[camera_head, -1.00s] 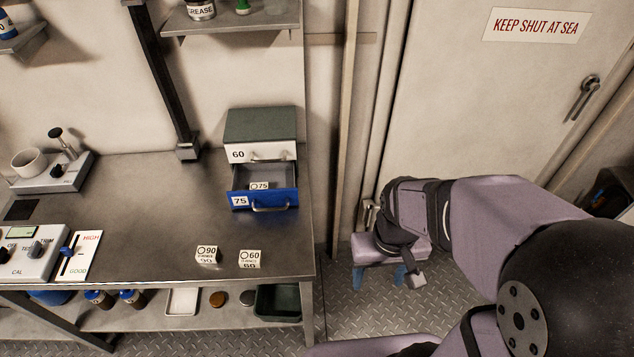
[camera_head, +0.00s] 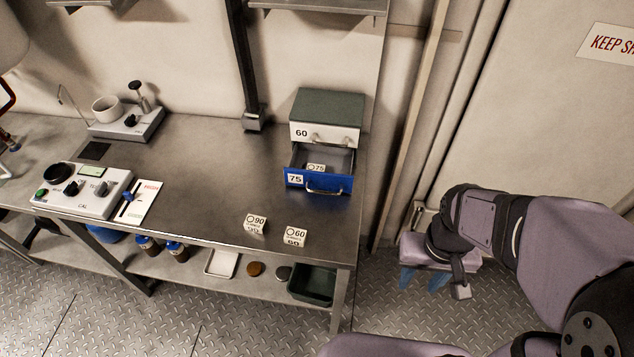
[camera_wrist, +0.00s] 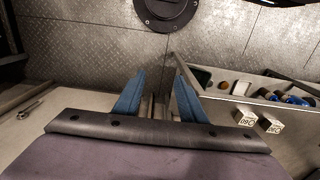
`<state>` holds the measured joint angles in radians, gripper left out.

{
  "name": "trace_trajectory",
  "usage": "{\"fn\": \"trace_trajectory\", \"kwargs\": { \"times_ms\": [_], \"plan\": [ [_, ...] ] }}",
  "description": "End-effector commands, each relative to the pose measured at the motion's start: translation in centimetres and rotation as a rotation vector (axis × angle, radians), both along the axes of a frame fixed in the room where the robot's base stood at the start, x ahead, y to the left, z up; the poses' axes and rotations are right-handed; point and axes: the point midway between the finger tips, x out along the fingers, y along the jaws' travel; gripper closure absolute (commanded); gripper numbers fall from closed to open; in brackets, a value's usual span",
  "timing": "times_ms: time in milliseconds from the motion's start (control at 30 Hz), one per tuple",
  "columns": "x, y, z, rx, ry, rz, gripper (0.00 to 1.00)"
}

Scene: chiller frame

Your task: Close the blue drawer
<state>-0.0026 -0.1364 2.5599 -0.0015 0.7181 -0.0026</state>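The blue drawer (camera_head: 302,182), marked 75, is pulled out of a small cabinet (camera_head: 327,104) at the right end of the steel bench. A box marked 75 (camera_head: 316,168) lies inside it. Its metal handle (camera_head: 325,190) faces the front of the bench. The white drawer (camera_head: 310,133) above, marked 60, is shut. My gripper (camera_head: 424,281) hangs to the right of the bench, away from the drawer, with its blue fingers pointing down. In the wrist view the fingers (camera_wrist: 157,100) are apart with nothing held between them. The drawer is not seen in the wrist view.
A control box (camera_head: 82,190) and a device with a cup (camera_head: 126,122) are at the left. A green bin (camera_head: 312,284) is on the lower shelf.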

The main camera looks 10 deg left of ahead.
Motion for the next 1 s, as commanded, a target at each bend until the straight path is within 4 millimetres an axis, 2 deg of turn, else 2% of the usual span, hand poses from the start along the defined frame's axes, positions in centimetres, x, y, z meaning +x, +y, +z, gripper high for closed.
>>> {"fn": "trace_trajectory", "kwargs": {
  "times_ms": [33,133,333,433,567,667,767,833,900,1000],
  "plan": [
    [0.0,0.2,0.2,0.0,0.0,0.009,0.75],
    [-0.2,1.0,0.7,0.0,0.011,0.044,0.99],
    [-2.2,3.7,0.9,-0.014,0.122,0.192,1.0],
    [-2.5,3.8,0.8,-0.083,0.17,0.357,1.0],
    [1.2,3.6,-0.1,-0.178,0.08,0.614,1.0],
    [5.2,4.9,-0.6,-0.213,-0.048,0.813,1.0],
    [9.3,7.2,-0.7,-0.214,-0.203,1.006,1.0],
    [11.6,9.5,0.0,-0.198,-0.319,1.134,1.0],
    [13.0,12.0,0.9,-0.168,-0.423,1.247,1.0],
    [13.8,14.9,1.7,-0.119,-0.527,1.361,1.0]
  ]
}}
